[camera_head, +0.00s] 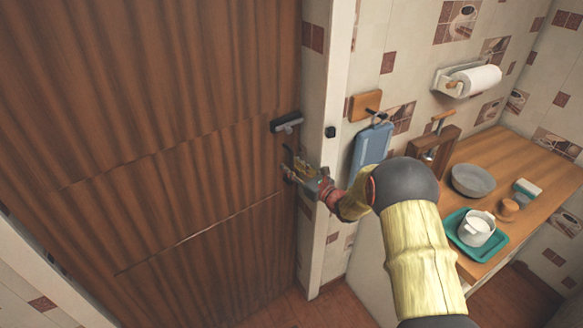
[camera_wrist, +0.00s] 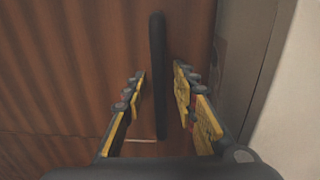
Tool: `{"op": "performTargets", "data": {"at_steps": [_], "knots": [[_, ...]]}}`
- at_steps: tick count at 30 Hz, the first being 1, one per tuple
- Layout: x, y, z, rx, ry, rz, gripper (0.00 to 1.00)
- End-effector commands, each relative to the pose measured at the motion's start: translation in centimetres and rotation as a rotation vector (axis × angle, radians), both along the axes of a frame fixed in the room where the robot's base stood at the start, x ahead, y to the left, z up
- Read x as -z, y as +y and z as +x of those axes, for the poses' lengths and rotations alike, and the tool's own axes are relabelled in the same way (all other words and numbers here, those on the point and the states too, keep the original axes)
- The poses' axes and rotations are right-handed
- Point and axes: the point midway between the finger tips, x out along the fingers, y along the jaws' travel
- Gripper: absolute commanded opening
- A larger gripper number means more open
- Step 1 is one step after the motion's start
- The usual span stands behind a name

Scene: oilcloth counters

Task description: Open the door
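The brown wooden door (camera_head: 180,130) fills the left of the head view and is shut in its frame; it also fills much of the wrist view (camera_wrist: 60,70). A dark upright bar (camera_wrist: 158,70), seemingly the door's handle, stands between my fingers in the wrist view. A grey lever-like fitting (camera_head: 286,121) sits on the door's right edge above my gripper. My gripper (camera_head: 299,168) is at that edge, and its yellow-padded fingers (camera_wrist: 151,112) are open on both sides of the bar. Gaps show on both sides.
A pale door frame (camera_head: 328,130) runs just right of my gripper. Beyond it, a blue board (camera_head: 371,148) hangs on the tiled wall. A wooden counter (camera_head: 520,160) at the right holds a grey bowl (camera_head: 473,180) and a teal tray (camera_head: 454,222) with a white pot.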

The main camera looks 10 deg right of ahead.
Motion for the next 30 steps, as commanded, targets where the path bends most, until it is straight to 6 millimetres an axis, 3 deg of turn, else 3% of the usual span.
{"op": "performTargets", "data": {"at_steps": [5,18,24,30], "knots": [[0.0,-0.8,-1.2,0.001,0.0,0.0,0.28],[0.0,-4.9,-8.5,0.003,0.001,0.0,0.28],[0.0,-5.8,-10.1,0.001,0.001,0.0,0.28],[0.0,-5.9,-10.4,0.0,0.0,0.0,0.28]]}}
